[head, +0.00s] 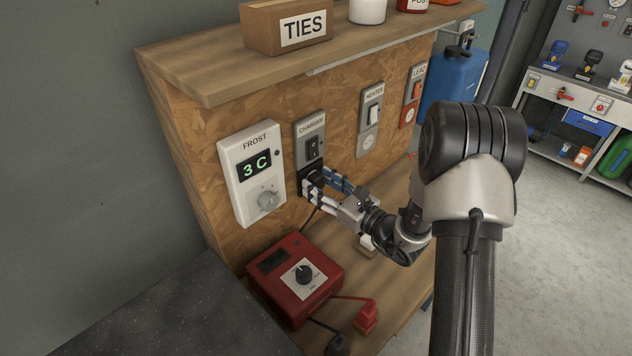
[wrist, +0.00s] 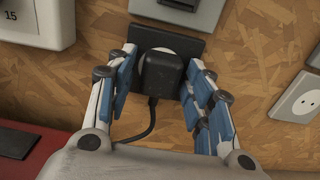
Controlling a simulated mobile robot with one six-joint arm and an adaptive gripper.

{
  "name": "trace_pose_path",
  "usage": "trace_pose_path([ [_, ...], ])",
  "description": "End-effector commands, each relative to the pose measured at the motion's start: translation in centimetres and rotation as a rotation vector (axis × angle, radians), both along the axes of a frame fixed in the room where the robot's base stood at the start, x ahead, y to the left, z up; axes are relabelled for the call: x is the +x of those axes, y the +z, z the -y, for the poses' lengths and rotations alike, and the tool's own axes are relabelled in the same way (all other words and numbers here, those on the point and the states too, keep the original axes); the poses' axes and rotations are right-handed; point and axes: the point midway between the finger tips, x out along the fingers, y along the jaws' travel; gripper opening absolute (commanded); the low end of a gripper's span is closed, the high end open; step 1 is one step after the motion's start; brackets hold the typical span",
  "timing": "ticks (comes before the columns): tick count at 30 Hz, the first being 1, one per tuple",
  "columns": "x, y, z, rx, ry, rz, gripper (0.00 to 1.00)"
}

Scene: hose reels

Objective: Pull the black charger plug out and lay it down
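The black charger plug (wrist: 162,75) sits in the dark socket plate under the CHARGER switch (head: 312,147) on the wooden board. Its cable hangs down and to the left in the wrist view. My gripper (head: 317,186) reaches to the plug from the right in the head view; it also shows in the wrist view (wrist: 163,68). Its blue-padded fingers stand on either side of the plug, close to it. They look open, with small gaps; firm contact is not visible. In the head view the fingers hide most of the plug.
A white FROST thermostat (head: 251,172) is left of the charger socket. HEATER (head: 370,118) and another switch panel (head: 412,95) are to the right. A red charger box (head: 294,279) with leads stands on the bench below. A shelf (head: 200,72) overhangs the board.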

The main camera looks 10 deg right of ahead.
Motion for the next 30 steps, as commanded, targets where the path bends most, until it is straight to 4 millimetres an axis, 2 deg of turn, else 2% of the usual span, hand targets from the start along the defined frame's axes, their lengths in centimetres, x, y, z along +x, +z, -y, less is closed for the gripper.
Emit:
trace_pose_path([
  [2,0.00,0.00,0.00,0.000,0.000,0.000,0.40],
  [20,0.00,0.00,0.00,0.000,0.000,0.000,0.00],
  [30,-0.47,0.00,0.42,0.000,-0.002,0.000,0.00],
])
